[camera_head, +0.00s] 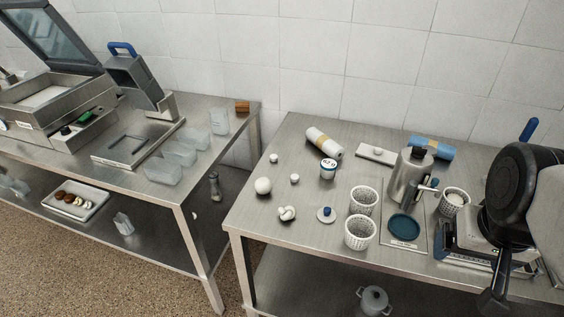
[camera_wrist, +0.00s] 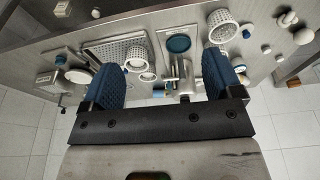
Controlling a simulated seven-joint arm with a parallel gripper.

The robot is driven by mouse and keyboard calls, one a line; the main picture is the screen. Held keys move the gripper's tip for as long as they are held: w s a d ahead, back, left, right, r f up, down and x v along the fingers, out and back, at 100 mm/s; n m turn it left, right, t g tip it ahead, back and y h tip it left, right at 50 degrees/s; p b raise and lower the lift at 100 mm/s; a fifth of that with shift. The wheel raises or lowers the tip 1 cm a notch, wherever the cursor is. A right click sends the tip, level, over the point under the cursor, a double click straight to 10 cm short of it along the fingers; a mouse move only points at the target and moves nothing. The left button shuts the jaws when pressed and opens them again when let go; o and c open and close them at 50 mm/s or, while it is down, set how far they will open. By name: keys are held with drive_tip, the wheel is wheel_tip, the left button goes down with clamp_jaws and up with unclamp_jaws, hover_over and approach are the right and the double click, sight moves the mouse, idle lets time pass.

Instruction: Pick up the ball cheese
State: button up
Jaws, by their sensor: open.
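The ball cheese appears to be the large smooth white ball (camera_head: 263,186) near the left end of the right-hand steel table. It also shows at the upper right of the wrist view (camera_wrist: 303,36). Two smaller white balls (camera_head: 273,158) (camera_head: 294,179) lie behind and to its right, and a knotted white piece (camera_head: 287,213) lies in front of it. My gripper (camera_wrist: 163,80) is open, with its two blue pads wide apart and nothing held. In the wrist view the ball lies well outside the pads, to the right.
White perforated baskets (camera_head: 361,200) (camera_head: 360,233) stand right of the cheeses. A blue-knobbed lid (camera_head: 326,214) and a labelled cup (camera_head: 328,169) are nearer the ball. A metal pot (camera_head: 410,178) and blue dish (camera_head: 404,227) stand farther right. Bare table surrounds the ball.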

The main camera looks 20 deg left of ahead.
drive_tip(key=m+g+y, duration=0.5)
drive_tip(key=m+y, duration=0.6)
drive_tip(key=m, duration=0.1)
approach(269, 182)
drive_tip(key=s+d+r, duration=0.5)
drive_tip(key=s+d, duration=0.1)
drive_tip(key=s, duration=0.1)
drive_tip(key=w+a+f+m+y, duration=0.1)
drive_tip(key=w+a+f, duration=0.1)
drive_tip(key=a, duration=0.1)
drive_tip(key=w+a+f+m+t+y, duration=0.1)
drive_tip(key=a+f+m, duration=0.1)
drive_tip(key=a+f, duration=0.1)
drive_tip(key=w+a+f+m, duration=0.2)
drive_tip(key=f, duration=0.1)
drive_tip(key=shift+w+a+f+y, duration=0.2)
drive_tip(key=shift+w+a+y, duration=0.1)
drive_tip(key=shift+a+y, duration=0.1)
drive_tip(key=shift+a, duration=0.1)
drive_tip(key=shift+x, duration=1.2)
drive_tip(key=shift+x, duration=2.6)
drive_tip(key=shift+f, duration=0.15)
drive_tip(key=shift+c, duration=0.4)
